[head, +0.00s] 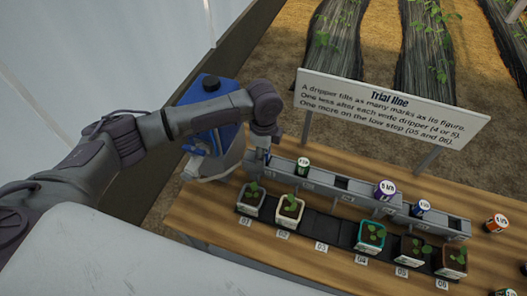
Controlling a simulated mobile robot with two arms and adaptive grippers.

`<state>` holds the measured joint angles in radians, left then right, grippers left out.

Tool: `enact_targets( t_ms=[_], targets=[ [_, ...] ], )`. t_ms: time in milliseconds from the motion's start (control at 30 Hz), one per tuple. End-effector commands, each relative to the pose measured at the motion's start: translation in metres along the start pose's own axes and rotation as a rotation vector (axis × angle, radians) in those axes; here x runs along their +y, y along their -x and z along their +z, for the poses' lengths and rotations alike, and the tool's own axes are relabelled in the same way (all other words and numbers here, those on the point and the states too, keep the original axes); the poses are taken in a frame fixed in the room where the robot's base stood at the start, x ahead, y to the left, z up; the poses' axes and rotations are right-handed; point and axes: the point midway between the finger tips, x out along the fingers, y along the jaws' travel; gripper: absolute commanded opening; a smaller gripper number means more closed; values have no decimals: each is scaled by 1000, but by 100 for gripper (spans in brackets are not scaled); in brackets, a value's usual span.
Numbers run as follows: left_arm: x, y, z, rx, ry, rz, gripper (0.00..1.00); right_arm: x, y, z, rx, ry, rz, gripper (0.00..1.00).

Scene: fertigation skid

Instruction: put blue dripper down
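My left gripper (265,147) points down over the left end of the grey rail (322,178), above the slot by label 01. A small patch of blue and white shows right under it, perhaps a dripper; its fingers are too small and covered to read. A blue dripper (420,208) with a white label stands in the rail toward the right. A purple dripper (385,190) stands left of it, and a green dripper (303,165) with a white label stands near the rail's left end. My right gripper is out of view.
Seedling pots stand in a black tray (318,224) before the rail; place 03 is empty. An orange dripper (497,223) lies on the wooden table (205,213) at right. A blue and grey container (215,130) stands behind my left arm. A sign (390,112) rises behind the rail.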

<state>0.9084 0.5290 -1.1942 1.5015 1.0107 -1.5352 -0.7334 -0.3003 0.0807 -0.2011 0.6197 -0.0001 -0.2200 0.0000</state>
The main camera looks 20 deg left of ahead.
Motion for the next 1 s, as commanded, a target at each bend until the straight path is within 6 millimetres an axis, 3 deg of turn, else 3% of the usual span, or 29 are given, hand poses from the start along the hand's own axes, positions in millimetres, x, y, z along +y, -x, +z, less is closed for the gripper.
enact_targets(
  t_ms=[33, 100, 367, 533, 1000],
  targets=[
    [0, 0, 0, 0, 0, 0, 50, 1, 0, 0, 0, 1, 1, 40],
    [0, 0, 0, 0, 0, 0, 60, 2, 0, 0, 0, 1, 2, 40],
    [0, 1, 0, 0, 0, 0, 60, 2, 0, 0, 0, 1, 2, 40],
    [-1, 11, 0, 1, 1, -2, 60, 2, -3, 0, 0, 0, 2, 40],
    [-1, 103, 0, 1, 0, -4, 60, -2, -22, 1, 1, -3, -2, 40]
  ],
)
